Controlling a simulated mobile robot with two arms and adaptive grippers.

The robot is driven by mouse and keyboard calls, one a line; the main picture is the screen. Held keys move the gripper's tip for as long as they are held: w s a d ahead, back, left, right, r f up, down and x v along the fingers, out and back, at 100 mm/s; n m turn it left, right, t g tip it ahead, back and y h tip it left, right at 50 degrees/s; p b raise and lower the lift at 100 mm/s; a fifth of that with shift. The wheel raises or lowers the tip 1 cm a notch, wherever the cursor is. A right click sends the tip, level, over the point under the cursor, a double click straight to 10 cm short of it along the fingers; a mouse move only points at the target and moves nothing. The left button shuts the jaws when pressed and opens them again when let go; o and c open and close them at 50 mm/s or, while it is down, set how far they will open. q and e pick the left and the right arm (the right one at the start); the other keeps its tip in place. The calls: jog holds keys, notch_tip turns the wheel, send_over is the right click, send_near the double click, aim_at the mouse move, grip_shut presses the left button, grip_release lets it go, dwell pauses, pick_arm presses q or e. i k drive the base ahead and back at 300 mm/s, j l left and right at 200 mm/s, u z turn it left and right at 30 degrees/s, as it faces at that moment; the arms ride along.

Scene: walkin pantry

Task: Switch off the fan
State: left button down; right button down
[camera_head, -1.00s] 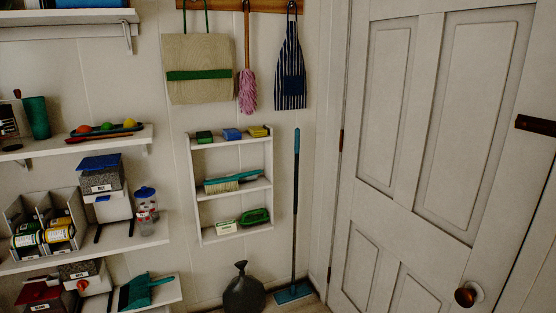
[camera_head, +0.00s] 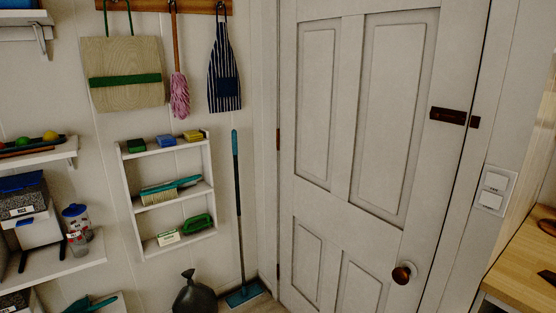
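A white wall plate with two rocker switches (camera_head: 494,191) is on the wall to the right of the door. One rocker sits above the other, with a small dark label between them that is too small to read. No fan shows in this view. Neither of my grippers is in view.
A closed white door (camera_head: 357,150) with a round brown knob (camera_head: 403,273) fills the middle. A wooden counter (camera_head: 527,262) juts in at the lower right, below the switches.

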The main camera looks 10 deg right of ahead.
aim_at(492, 180)
jog(key=z, duration=1.65)
